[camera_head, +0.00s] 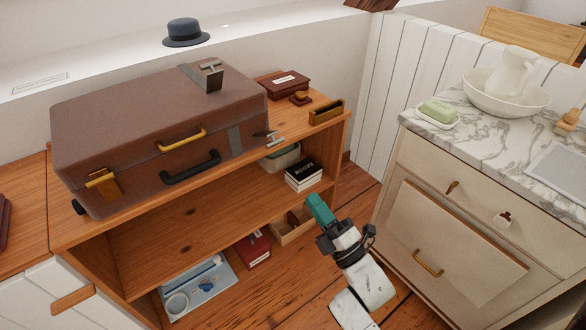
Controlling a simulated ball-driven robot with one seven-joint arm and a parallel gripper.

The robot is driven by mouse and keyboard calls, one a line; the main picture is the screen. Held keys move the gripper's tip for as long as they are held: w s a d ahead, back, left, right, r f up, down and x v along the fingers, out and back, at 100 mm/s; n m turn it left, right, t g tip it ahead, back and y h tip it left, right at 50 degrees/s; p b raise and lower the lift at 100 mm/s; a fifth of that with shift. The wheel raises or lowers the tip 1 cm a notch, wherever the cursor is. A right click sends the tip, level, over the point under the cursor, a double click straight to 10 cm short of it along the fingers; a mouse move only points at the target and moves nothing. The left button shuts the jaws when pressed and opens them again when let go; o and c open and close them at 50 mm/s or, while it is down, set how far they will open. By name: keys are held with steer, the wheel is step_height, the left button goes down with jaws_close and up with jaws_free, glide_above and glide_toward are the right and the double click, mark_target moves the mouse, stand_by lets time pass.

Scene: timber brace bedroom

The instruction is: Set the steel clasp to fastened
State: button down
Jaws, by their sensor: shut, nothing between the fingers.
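A closed brown suitcase (150,115) lies on top of the wooden shelf unit. The steel clasp (208,75) is at its right part: a grey hinged plate stands raised above the lid, away from the front. A grey strip (234,138) runs down the front below it, and a small steel catch (271,137) sticks out at the front right. The raised plate and the catch are apart. A brass clasp (103,183) lies against the front left. My gripper (317,208), teal at the tip, is shut and empty, below and right of the suitcase, apart from it.
A yellow handle (182,139) and a black handle (190,168) project from the suitcase front. Boxes (283,84) and a brass-coloured holder (326,112) sit to its right. A marble-topped cabinet (470,210) stands at right. Floor shows between the furniture.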

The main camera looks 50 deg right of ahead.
mark_target(276, 143)
steer(key=x, duration=1.3)
steer(key=shift+w+r+p, duration=0.2)
steer(key=shift+w+p, duration=0.05)
steer(key=shift+p, duration=0.15)
steer(key=shift+d+r, duration=0.1)
steer(key=shift+r+g+p, duration=0.25)
steer(key=shift+g+p, duration=0.05)
steer(key=shift+p, duration=0.7)
